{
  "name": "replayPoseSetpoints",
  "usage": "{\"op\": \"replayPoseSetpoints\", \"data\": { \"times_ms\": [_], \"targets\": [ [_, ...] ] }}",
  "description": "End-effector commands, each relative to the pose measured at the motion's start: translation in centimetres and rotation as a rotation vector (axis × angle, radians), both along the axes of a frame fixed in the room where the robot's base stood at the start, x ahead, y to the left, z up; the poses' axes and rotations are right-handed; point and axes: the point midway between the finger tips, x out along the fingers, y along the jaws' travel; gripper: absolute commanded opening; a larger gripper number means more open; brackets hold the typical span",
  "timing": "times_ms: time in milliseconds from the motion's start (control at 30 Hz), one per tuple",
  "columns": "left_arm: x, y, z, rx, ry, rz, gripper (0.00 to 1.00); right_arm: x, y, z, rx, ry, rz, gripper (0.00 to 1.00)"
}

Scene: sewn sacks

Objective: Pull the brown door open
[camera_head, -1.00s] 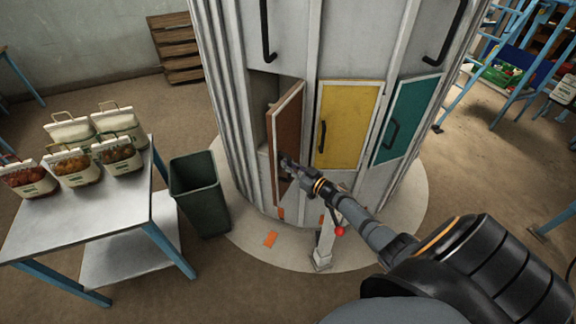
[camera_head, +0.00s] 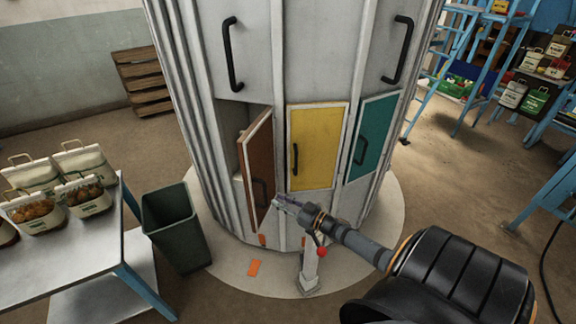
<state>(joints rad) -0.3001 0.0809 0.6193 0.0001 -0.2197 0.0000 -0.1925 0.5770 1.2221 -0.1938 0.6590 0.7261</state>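The brown door (camera_head: 261,158) is in the lower row of doors on the grey round cabinet, left of the yellow door (camera_head: 318,150). It stands ajar, with a dark gap along its left side. Its dark handle (camera_head: 259,191) shows on the lower part of its face. My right gripper (camera_head: 279,201) is just to the right of the handle, near the door's lower right edge, and seems clear of the handle. Its fingers are small and blurred, so I cannot tell whether they are open. My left gripper is not in view.
A teal door (camera_head: 374,137) is right of the yellow one. A short post with a red knob (camera_head: 321,252) stands below my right arm. A dark green bin (camera_head: 178,226) and a metal table (camera_head: 62,262) with sacks stand at left. Blue ladders (camera_head: 455,70) are at right.

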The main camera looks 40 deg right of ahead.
Motion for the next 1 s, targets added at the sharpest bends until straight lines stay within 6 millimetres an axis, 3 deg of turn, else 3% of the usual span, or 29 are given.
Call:
{"op": "replayPoseSetpoints", "data": {
  "times_ms": [100,300,833,1000],
  "targets": [
    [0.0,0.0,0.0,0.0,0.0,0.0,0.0,-2.1,-0.5,-0.1,-0.002,0.003,0.003,0.23],
    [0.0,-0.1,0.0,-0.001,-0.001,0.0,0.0,-3.5,-0.9,0.0,-0.001,0.0,0.001,0.23],
    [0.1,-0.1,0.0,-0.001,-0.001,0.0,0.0,-3.4,-0.8,0.0,0.0,0.0,-0.001,0.23],
    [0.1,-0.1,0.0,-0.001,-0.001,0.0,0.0,-2.6,1.4,-1.2,-0.026,0.085,-0.076,0.23]
  ]
}}
